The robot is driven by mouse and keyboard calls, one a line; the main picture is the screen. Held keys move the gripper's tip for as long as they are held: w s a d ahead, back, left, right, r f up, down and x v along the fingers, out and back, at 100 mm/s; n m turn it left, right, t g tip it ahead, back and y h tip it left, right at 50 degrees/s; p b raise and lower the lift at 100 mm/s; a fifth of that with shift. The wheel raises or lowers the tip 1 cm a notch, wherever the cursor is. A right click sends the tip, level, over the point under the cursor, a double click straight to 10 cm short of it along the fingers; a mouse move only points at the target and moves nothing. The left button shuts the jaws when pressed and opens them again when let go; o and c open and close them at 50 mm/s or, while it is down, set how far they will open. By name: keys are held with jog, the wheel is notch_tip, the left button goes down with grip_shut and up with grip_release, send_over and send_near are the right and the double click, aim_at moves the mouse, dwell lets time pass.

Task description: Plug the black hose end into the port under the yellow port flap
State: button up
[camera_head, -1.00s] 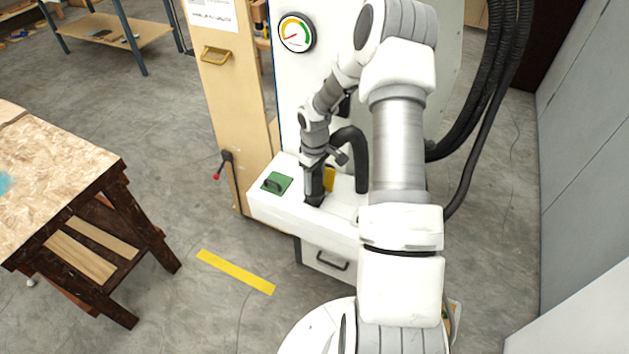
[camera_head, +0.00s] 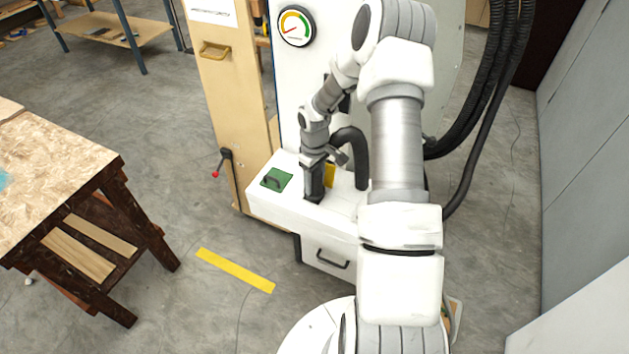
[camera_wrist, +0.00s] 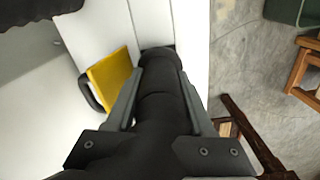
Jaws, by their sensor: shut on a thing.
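My gripper (camera_head: 314,178) is shut on the black hose end (camera_wrist: 160,68), a ribbed dark tube between the two fingers in the wrist view. The black hose (camera_head: 358,155) arches up behind my gripper in the head view. The yellow port flap (camera_head: 329,175) stands raised beside the hose end on the white box's top. It also shows in the wrist view (camera_wrist: 112,74), left of the fingers, with a dark handle. The hose end points down at the white box top, at or very near it. The port is hidden, so I cannot tell whether the end is inside.
A green flap (camera_head: 277,179) with a dark handle lies on the white box (camera_head: 272,205) to the left. A white cabinet with a gauge (camera_head: 295,26) rises behind. A wooden table (camera_head: 60,170) stands left.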

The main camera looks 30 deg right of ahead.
jog(key=shift+f+b, duration=0.6)
jog(key=shift+f, duration=0.25)
jog(key=o, duration=1.3)
jog(key=shift+r, duration=0.1)
jog(key=shift+a+r+b, duration=0.1)
jog(key=shift+r+b, duration=0.2)
jog(key=shift+r, duration=8.4)
